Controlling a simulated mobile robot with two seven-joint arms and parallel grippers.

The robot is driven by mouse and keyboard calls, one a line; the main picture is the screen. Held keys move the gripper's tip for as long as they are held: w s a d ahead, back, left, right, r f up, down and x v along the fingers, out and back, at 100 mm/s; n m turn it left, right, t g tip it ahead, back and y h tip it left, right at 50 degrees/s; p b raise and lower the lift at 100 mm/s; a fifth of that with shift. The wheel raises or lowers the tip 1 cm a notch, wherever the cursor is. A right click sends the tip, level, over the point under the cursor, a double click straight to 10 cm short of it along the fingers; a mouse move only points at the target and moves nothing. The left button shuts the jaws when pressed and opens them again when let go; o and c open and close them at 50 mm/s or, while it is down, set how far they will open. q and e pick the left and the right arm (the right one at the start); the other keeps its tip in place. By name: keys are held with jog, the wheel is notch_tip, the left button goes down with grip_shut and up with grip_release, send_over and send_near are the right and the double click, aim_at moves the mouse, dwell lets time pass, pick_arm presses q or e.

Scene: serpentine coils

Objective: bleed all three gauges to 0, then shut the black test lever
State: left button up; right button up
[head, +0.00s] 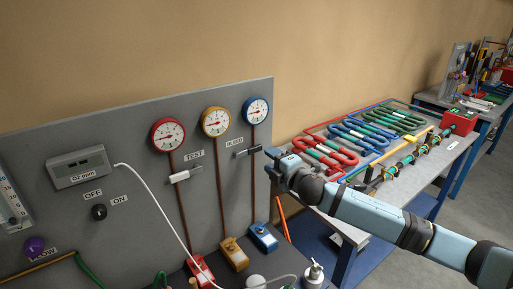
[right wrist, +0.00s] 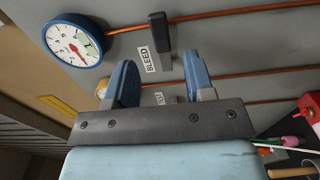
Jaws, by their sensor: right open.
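Three dial gauges sit on the grey panel: red-rimmed (head: 168,134), yellow-rimmed (head: 215,122) and blue-rimmed (head: 256,110). Their readings are too small to tell. The blue gauge (right wrist: 74,41) shows large in the right wrist view. A black lever (head: 249,152) is beside the BLEED label (head: 234,142); a white-handled lever (head: 185,175) is near the TEST label (head: 194,154). My right gripper (head: 272,155) is open and empty, close to the black lever. In the right wrist view the black lever (right wrist: 160,34) lies beyond the gap between the fingers (right wrist: 160,77). My left gripper is not in view.
A grey CO2 box (head: 78,166) and a black OFF/ON knob (head: 99,212) are on the panel's left. Red, yellow and blue blocks (head: 263,237) stand below the gauge pipes.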

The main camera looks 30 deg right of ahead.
aim_at(257, 150)
jog(key=w, duration=0.2)
jog(key=w+p, duration=0.1)
jog(key=w, duration=0.1)
jog(key=w+a, duration=0.1)
jog(key=w, duration=0.2)
jog(key=shift+w, duration=0.1)
grip_shut()
